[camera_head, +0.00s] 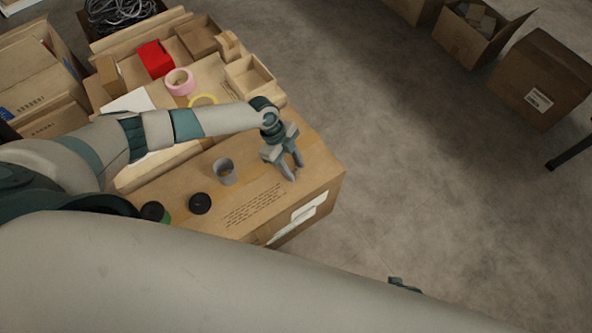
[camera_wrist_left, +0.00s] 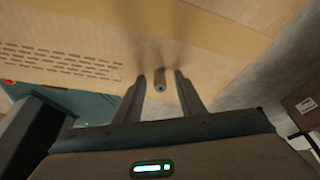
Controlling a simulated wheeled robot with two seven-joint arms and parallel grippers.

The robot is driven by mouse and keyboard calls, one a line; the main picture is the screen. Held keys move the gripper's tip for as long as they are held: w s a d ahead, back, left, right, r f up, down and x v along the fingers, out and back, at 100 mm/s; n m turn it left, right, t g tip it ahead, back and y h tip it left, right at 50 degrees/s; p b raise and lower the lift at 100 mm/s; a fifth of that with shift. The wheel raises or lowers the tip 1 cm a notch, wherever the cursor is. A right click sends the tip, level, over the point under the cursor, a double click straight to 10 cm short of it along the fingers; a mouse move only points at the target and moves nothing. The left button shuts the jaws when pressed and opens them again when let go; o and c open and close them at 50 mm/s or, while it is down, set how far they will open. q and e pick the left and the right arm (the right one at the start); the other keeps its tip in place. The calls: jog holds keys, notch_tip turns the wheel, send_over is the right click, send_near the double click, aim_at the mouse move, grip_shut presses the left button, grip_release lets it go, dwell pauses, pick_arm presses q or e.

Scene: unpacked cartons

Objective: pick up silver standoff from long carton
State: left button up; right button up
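The long carton (camera_head: 318,176) is a closed brown box with printed text on top. The silver standoff (camera_wrist_left: 160,83) is a small grey cylinder with a hole in its visible end, on the carton top in the left wrist view. I cannot make it out in the head view. My left gripper (camera_head: 291,175) points down over the carton's right end. In the left wrist view its fingers (camera_wrist_left: 160,79) are open, one on each side of the standoff, with gaps visible.
A grey cup (camera_head: 224,172) and a black round lid (camera_head: 200,204) are left of the gripper. Pink tape (camera_head: 180,81), a red box (camera_head: 155,59) and an open small box (camera_head: 249,77) are farther back. Bare floor (camera_head: 430,170) lies right of the carton.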

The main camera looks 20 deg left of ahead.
pick_arm(q)
grip_shut()
dwell(0.3)
jog(key=shift+r, duration=0.5)
notch_tip(320, 180, up, 4)
jog(key=shift+d+f, duration=0.1)
jog(key=shift+f, duration=0.15)
jog(key=s+d+r, duration=0.4)
jog(key=d+r, duration=0.2)
jog(key=d, duration=0.4)
jog(key=shift+s+d+r, duration=0.25)
jog(key=shift+s, duration=0.05)
jog(key=shift+r, duration=0.1)
